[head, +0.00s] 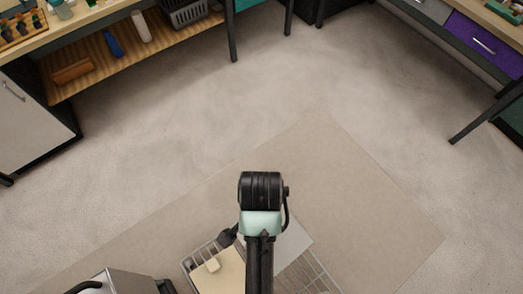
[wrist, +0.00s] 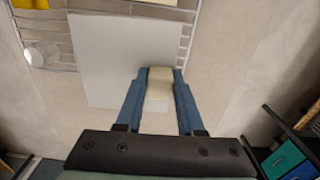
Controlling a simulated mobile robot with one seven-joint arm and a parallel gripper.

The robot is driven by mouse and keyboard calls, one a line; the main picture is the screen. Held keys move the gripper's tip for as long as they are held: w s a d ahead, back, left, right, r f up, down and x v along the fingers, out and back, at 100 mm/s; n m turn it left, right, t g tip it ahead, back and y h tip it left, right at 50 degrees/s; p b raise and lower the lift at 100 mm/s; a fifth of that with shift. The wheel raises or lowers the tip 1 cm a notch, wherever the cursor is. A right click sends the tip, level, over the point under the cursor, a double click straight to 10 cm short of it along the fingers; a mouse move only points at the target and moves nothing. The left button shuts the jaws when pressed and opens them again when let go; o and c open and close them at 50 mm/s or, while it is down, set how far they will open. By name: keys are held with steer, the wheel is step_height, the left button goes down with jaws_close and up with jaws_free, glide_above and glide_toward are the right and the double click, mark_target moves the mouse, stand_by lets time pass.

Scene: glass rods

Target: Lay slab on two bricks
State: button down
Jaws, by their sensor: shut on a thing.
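My gripper (wrist: 160,82) has its two blue fingers shut on a cream brick (wrist: 159,88), in the wrist view. The brick is at the near right edge of a flat grey-white slab (wrist: 110,55); I cannot tell whether they touch. The slab also shows in the head view (head: 294,240), partly behind my arm, over a wire rack (head: 308,277). My fingers and the held brick are hidden there.
In the wrist view a white round object (wrist: 38,57) stands in the rack beside the slab, and a yellow piece (wrist: 30,4) shows at the top left. Workbenches line the back, with a wooden lower shelf (head: 130,62) at the left. The floor between is clear.

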steer(key=w+f+n+b, duration=0.2)
steer(key=w+n+b, duration=0.2)
steer(key=w+n, duration=0.3)
steer(key=shift+f+n, duration=0.2)
steer(key=shift+n, duration=1.4)
steer(key=shift+d, duration=0.15)
